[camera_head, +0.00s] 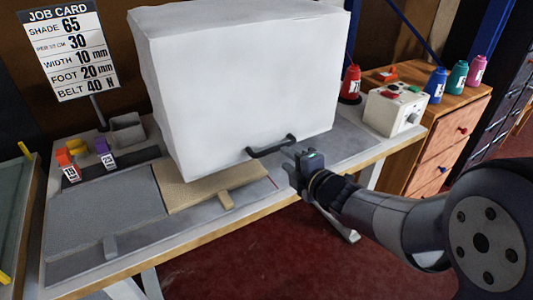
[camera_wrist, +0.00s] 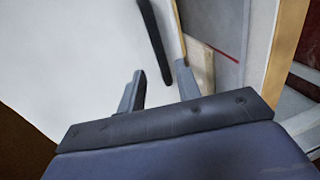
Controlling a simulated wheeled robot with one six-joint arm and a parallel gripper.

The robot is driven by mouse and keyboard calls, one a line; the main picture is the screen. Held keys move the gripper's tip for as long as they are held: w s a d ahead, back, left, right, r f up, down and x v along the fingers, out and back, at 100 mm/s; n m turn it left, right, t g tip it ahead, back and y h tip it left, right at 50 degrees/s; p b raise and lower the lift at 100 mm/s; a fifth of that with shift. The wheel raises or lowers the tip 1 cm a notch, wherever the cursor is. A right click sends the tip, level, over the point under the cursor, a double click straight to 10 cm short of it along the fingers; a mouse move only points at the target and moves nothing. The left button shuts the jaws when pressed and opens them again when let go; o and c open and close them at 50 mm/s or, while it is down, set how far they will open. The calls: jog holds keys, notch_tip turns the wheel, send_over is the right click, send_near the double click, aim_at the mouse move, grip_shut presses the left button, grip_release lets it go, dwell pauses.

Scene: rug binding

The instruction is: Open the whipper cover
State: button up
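The whipper cover appears to be the large white box (camera_head: 240,75) on the workbench, standing down over the bench top. A dark bar handle (camera_head: 271,147) runs along its lower front edge. In the wrist view the white cover (camera_wrist: 75,60) fills the left, and the dark handle (camera_wrist: 153,40) lies just beyond the fingertips. My gripper (camera_head: 297,160) is just right of the handle in the head view. Whatever is under the cover is hidden.
A tan board (camera_head: 215,187) and a grey mat (camera_head: 105,210) lie left and front on the bench. A white control box (camera_head: 394,108) and a red cone (camera_head: 350,84) stand right of the cover. A job card (camera_head: 70,48) stands back left. A wooden drawer cabinet (camera_head: 440,140) holds more cones.

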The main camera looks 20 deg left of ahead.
aim_at(275, 151)
jog(key=x, duration=0.7)
jog(key=shift+w+a+f, duration=0.1)
jog(key=shift+w+a, duration=0.1)
jog(key=shift+w, duration=0.1)
grip_shut()
